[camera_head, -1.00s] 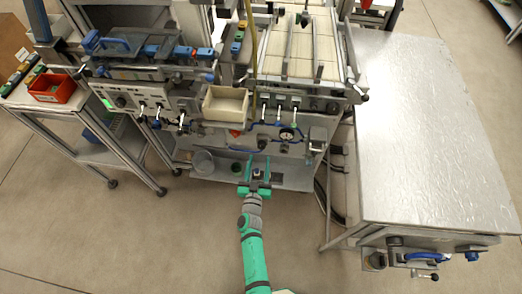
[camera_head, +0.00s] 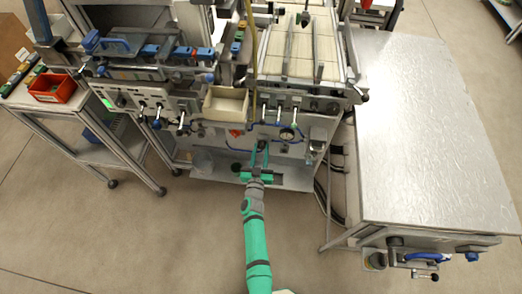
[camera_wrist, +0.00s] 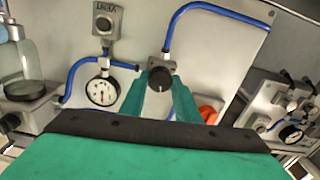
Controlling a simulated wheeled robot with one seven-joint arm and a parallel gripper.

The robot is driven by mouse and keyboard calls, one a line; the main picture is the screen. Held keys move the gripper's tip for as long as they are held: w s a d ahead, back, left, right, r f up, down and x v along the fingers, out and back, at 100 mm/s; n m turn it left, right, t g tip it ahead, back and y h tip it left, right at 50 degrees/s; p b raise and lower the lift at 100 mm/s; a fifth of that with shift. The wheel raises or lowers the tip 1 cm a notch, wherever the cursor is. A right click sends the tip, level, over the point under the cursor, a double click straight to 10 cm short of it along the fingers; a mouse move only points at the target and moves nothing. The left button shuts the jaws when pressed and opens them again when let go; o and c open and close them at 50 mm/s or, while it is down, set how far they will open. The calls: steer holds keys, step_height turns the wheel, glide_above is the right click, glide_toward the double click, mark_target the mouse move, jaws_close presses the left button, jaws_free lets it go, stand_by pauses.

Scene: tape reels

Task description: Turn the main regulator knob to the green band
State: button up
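The dark round regulator knob (camera_wrist: 160,79) has a small pale mark and sits on the pale panel in the wrist view. My gripper (camera_wrist: 160,73) has its two teal fingers at either side of the knob, apparently closed against it. In the head view, my gripper (camera_head: 260,147) reaches to the lower front panel, and its fingers partly hide the knob. A round white gauge (camera_wrist: 103,91) with a dark rim is joined to the knob by blue hose. It also shows in the head view (camera_head: 287,133). A green band is too small to make out.
Blue hoses (camera_wrist: 185,12) run along the panel close to my fingers. An orange part (camera_wrist: 207,112) lies beside the right finger. A labelled box with a black knob (camera_wrist: 103,24) is nearby. A metal table (camera_head: 425,130) stands at right; open floor lies in front.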

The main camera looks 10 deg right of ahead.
steer(key=shift+m, duration=0.4)
steer(key=m, duration=0.4)
steer(key=shift+m, duration=0.4)
steer(key=m, duration=0.6)
stand_by(0.4)
steer(key=o, duration=1.1)
steer(key=shift+c, duration=0.2)
steer(key=v, duration=1.1)
